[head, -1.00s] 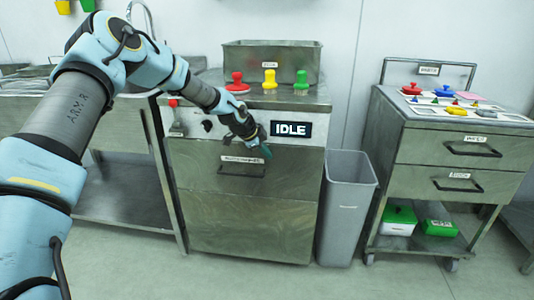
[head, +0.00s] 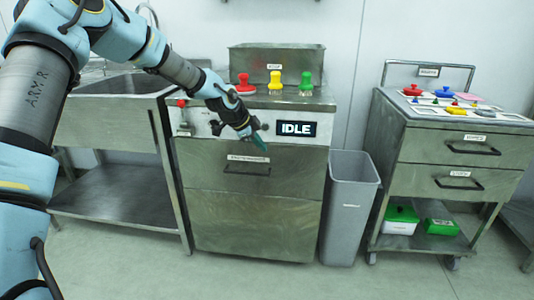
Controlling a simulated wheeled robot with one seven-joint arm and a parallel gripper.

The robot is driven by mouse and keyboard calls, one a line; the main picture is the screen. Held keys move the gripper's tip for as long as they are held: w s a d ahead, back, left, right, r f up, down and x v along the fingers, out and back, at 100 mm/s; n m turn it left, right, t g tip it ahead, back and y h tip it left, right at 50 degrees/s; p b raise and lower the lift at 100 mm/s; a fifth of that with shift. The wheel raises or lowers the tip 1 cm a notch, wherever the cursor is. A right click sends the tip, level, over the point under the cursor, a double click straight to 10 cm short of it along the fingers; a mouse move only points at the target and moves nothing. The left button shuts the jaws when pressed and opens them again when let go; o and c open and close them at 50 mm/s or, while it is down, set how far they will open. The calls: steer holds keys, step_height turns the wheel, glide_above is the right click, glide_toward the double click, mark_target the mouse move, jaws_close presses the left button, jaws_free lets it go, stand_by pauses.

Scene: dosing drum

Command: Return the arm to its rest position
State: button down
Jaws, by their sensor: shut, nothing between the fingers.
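My arm comes in from the left side of the head view, bent high at the upper left. My gripper (head: 260,143) points down and to the right in front of the steel dosing cabinet (head: 255,220). It is shut and empty, just left of the display (head: 296,129) that reads IDLE. Whether the fingertips touch the cabinet front cannot be told. A drawer handle with a label (head: 248,159) sits just below the gripper.
Red (head: 241,84), yellow (head: 275,83) and green (head: 305,84) knobbed pieces stand on the cabinet top before a steel bin (head: 278,58). A grey waste bin (head: 348,210) and a drawer trolley (head: 440,160) stand right. A sink bench (head: 110,120) is left. The front floor is clear.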

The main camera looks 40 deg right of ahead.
steer(key=shift+v, duration=1.15)
steer(key=s+a+r+n+y+p, duration=0.1)
steer(key=a+r+n+y+p, duration=0.2)
steer(key=a, duration=0.8)
steer(key=a+r+n+t+y+p, duration=0.1)
steer(key=a+r+n+p, duration=0.1)
steer(key=a+n, duration=0.65)
steer(key=s+a+r+n+y+p, duration=0.1)
steer(key=a+r+n+y+p, duration=0.15)
steer(key=a, duration=1.05)
steer(key=s+a+r+n+p, duration=0.2)
steer(key=s+a+n, duration=0.3)
steer(key=a, duration=0.3)
steer(key=s+a+r+n+p, duration=0.2)
steer(key=s+a+r+n, duration=0.2)
steer(key=a, duration=0.5)
steer(key=shift+s+n+y, duration=0.35)
steer(key=shift+s+n, duration=0.35)
steer(key=shift+s, duration=0.1)
steer(key=c, duration=1.6)
jaws_free()
